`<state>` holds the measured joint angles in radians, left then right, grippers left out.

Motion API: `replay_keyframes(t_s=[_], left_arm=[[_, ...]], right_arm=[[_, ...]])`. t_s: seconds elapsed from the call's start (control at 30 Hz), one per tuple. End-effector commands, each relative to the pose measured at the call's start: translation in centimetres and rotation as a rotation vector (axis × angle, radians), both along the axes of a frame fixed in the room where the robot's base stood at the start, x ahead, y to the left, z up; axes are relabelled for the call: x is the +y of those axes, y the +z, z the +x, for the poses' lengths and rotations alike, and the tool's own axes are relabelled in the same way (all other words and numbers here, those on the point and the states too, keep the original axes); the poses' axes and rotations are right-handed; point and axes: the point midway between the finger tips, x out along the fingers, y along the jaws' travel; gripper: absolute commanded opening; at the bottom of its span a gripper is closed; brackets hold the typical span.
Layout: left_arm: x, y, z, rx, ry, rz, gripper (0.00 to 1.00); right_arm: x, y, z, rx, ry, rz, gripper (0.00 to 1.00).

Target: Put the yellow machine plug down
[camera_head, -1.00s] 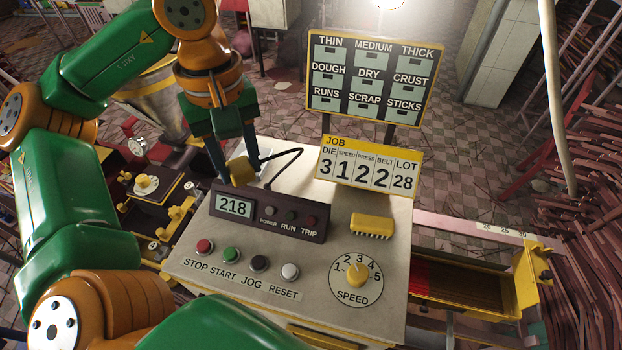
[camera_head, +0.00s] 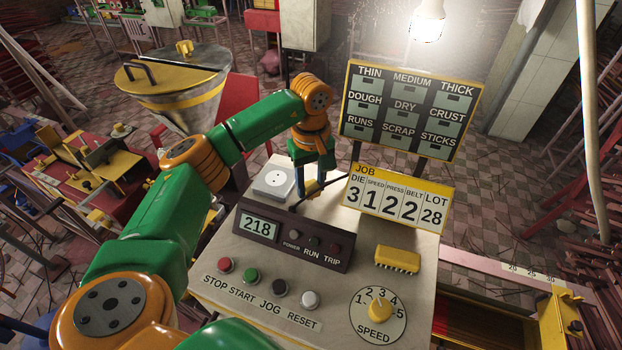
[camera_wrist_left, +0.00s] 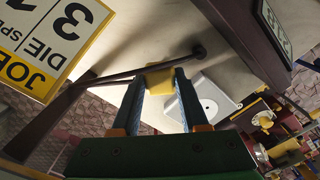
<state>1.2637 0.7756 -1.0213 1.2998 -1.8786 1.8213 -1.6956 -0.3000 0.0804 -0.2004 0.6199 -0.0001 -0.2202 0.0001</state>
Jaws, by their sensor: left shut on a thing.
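My left gripper (camera_head: 312,190) is shut on the yellow machine plug (camera_wrist_left: 159,86), which sits between its two blue fingertips in the left wrist view. In the head view the plug (camera_head: 313,188) is mostly hidden by the fingers, just behind the meter box. A black cord (camera_wrist_left: 140,70) runs close by the plug to a round fitting on the panel. The white socket (camera_head: 273,181) stands empty on the panel top, left of the gripper; it also shows in the left wrist view (camera_wrist_left: 207,105). I cannot tell whether the plug touches the panel. My right gripper is out of view.
The meter box (camera_head: 290,238) reading 218 lies in front of the gripper. The JOB sign (camera_head: 397,200) stands close at its right, with the label board (camera_head: 407,108) behind. A yellow comb-like block (camera_head: 397,260) and speed knob (camera_head: 379,309) sit at the right.

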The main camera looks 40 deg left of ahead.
Motion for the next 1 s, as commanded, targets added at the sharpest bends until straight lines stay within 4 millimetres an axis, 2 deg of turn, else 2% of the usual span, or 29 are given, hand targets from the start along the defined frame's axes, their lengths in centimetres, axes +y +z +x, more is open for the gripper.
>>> replay_keyframes(t_s=[0.53, 0.57, 0.67, 1.0], left_arm=[[0.0, -1.2, 0.0, 0.001, 0.000, -0.001, 0.00], [0.0, -1.2, 0.0, 0.001, 0.000, -0.001, 0.46], [0.0, -1.2, 0.0, 0.001, 0.000, -0.001, 0.73], [0.0, -0.7, 0.0, 0.001, 0.000, -0.001, 0.74]], right_arm=[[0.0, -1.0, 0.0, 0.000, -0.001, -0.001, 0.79], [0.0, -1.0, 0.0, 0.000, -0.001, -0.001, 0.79], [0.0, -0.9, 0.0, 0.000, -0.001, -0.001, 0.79], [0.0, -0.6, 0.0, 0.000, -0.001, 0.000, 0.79]])
